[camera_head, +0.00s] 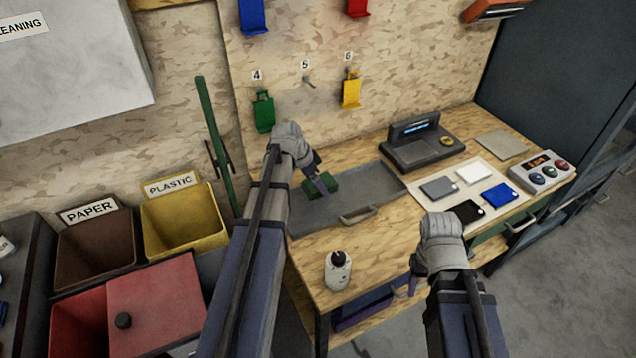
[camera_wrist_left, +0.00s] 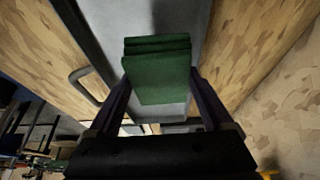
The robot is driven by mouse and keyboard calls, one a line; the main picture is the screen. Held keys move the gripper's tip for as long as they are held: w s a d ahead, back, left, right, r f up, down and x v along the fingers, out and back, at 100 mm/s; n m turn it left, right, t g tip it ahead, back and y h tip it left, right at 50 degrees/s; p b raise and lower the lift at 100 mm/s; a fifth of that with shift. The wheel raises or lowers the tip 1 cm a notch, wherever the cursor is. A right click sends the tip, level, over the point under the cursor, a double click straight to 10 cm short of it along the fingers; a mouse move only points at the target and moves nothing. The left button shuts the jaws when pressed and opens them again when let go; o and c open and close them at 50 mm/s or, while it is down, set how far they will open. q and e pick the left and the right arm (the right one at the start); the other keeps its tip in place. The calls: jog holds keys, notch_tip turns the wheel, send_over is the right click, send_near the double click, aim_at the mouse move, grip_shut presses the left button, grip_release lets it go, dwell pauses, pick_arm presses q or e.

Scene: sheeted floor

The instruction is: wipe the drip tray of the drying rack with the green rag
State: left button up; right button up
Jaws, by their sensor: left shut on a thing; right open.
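The green rag (camera_head: 313,193) is folded and held in my left gripper (camera_head: 322,184), over the left part of the grey drip tray (camera_head: 368,186) on the wooden bench. In the left wrist view the rag (camera_wrist_left: 160,75) sits between the two fingers of my left gripper (camera_wrist_left: 160,95), with the grey tray (camera_wrist_left: 105,25) behind it. I cannot tell whether the rag touches the tray. The tray has a handle (camera_head: 357,216) at its front edge. My right gripper (camera_head: 414,285) is open and empty, low by the bench's front edge.
A white bottle with a black cap (camera_head: 338,271) stands on the bench left of the front. A scale (camera_head: 422,150) and a mat with coloured cards (camera_head: 468,190) lie right of the tray. Yellow (camera_head: 185,220) and brown bins (camera_head: 96,247) stand at left.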

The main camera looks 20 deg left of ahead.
pick_arm(q)
jog(key=shift+r+p, duration=0.4)
jog(key=shift+r, duration=0.3)
jog(key=shift+r, duration=0.1)
notch_tip(320, 180, up, 3)
jog(key=p, duration=0.3)
